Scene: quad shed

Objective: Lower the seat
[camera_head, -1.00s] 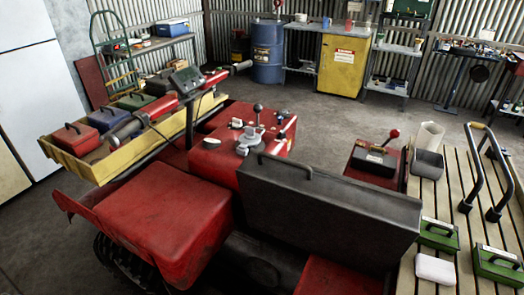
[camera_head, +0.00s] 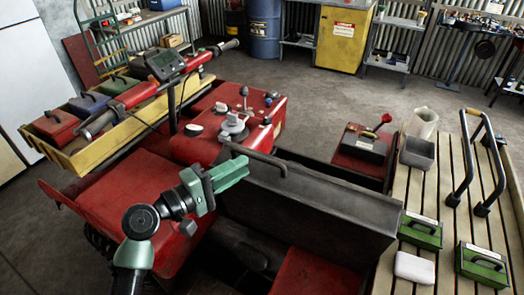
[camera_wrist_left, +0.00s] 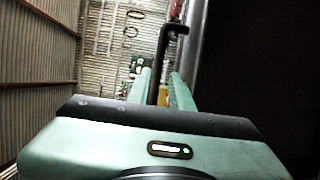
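The seat (camera_head: 318,212) is a dark grey slab that stands raised on its edge across the red vehicle. A black bar handle (camera_head: 262,157) runs along its top left. My left gripper (camera_head: 236,170) is green and reaches up beside the handle's left end. In the left wrist view my left gripper (camera_wrist_left: 162,80) has its fingers apart, and the handle (camera_wrist_left: 165,45) shows in line with the gap between them. I cannot tell whether they touch it. The seat's dark face (camera_wrist_left: 250,70) fills the right of that view. My right gripper is out of view.
A red control box (camera_head: 205,135) with levers lies behind the handle. A yellow tray (camera_head: 75,165) with toolboxes is at left. The slatted wooden deck (camera_head: 435,180) at right carries green boxes (camera_head: 422,231) and a black rail (camera_head: 470,165).

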